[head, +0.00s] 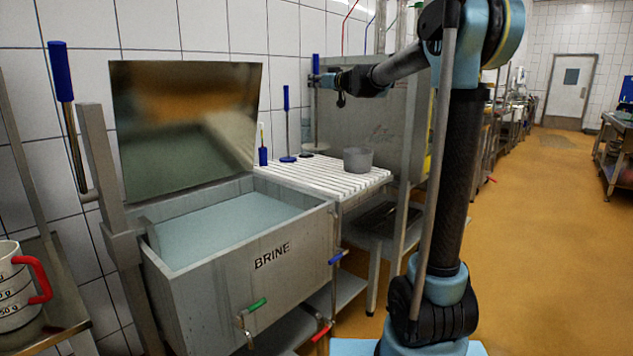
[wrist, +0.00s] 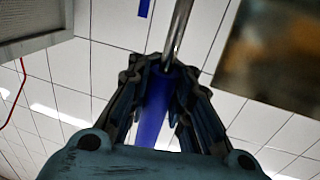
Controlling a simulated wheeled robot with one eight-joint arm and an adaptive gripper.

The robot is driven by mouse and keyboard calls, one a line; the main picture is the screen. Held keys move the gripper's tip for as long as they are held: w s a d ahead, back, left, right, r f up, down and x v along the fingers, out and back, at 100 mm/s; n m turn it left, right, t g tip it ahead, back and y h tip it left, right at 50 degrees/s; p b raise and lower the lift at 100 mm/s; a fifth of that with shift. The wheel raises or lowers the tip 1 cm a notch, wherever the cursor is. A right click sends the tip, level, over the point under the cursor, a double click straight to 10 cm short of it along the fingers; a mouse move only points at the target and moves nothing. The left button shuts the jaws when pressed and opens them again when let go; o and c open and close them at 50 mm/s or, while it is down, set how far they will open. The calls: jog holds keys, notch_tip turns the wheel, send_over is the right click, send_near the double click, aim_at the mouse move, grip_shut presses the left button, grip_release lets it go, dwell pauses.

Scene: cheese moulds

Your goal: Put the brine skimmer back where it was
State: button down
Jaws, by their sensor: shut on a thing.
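My gripper (head: 318,79) is shut on the blue handle of a long tool, apparently the brine skimmer (head: 316,64), above the back of the slatted white drainboard (head: 325,180). Its thin metal rod hangs upright below the gripper, with a greyish flat disc at its lower end, beside the grey panel. I cannot tell whether the disc touches anything. In the wrist view the blue handle (wrist: 153,115) lies between the fingers of my gripper (wrist: 160,75) and the metal rod runs up out of frame. The brine tank (head: 270,285) stands left of the drainboard, its lid raised.
On the drainboard are a grey pot (head: 358,160), an upright blue-handled tool with a round blue base (head: 287,130) and a small blue brush (head: 263,155). A grey panel stands behind; open floor lies right.

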notch_tip(320, 180, down, 12)
jog(key=y, duration=0.1)
jog(key=shift+n+g, duration=0.4)
jog(key=shift+s+d, duration=0.1)
jog(key=c, duration=1.4)
grip_release()
jog(key=shift+c, duration=0.2)
jog(key=shift+r, duration=0.1)
jog(key=v, duration=1.2)
